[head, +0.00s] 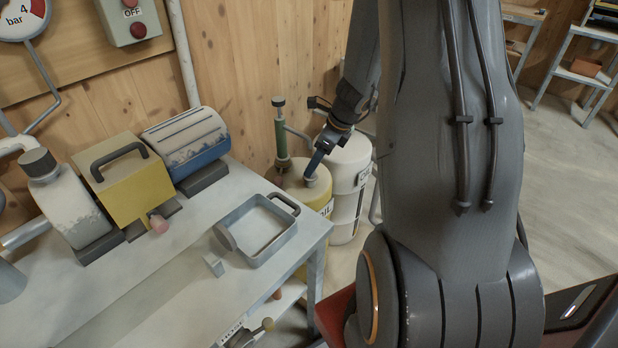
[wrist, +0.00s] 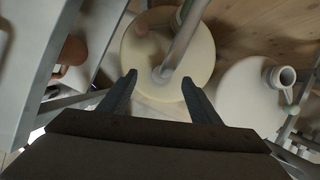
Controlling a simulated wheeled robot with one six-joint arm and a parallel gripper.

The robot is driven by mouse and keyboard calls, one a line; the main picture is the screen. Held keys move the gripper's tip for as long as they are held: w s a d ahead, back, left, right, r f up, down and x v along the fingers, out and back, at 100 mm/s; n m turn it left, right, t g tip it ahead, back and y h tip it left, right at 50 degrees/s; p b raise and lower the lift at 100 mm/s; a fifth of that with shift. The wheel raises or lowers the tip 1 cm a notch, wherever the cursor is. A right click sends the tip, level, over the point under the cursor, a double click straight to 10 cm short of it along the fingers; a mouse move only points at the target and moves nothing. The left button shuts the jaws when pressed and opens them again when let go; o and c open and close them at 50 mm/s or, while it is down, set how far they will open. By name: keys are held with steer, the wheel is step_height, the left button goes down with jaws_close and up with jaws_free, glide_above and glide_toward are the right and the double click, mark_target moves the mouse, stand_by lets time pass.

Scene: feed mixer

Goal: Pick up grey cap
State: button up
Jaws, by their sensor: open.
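My gripper (head: 317,160) is open and points down above the yellow drum (head: 297,190) beside the workbench. In the wrist view the two fingertips (wrist: 159,86) stand apart over the top of this drum (wrist: 140,55). A small grey round piece (wrist: 161,73), which looks like the grey cap, shows between and just beyond the fingertips. A grey pipe (wrist: 185,35) passes close to it, and I cannot tell whether they touch. In the head view a grey piece (head: 311,177) shows just below the fingers. Nothing is held.
A green hand pump (head: 281,140) stands on the yellow drum, left of my gripper. A white container (head: 350,165) is close on the right; its open spout (wrist: 284,77) shows in the wrist view. The workbench (head: 180,270) carries a metal tray (head: 232,242) near its right edge.

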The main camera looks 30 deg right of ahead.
steer(key=x, duration=0.5)
steer(key=shift+d+f, duration=0.1)
steer(key=shift+f, duration=0.05)
steer(key=c, duration=1.2)
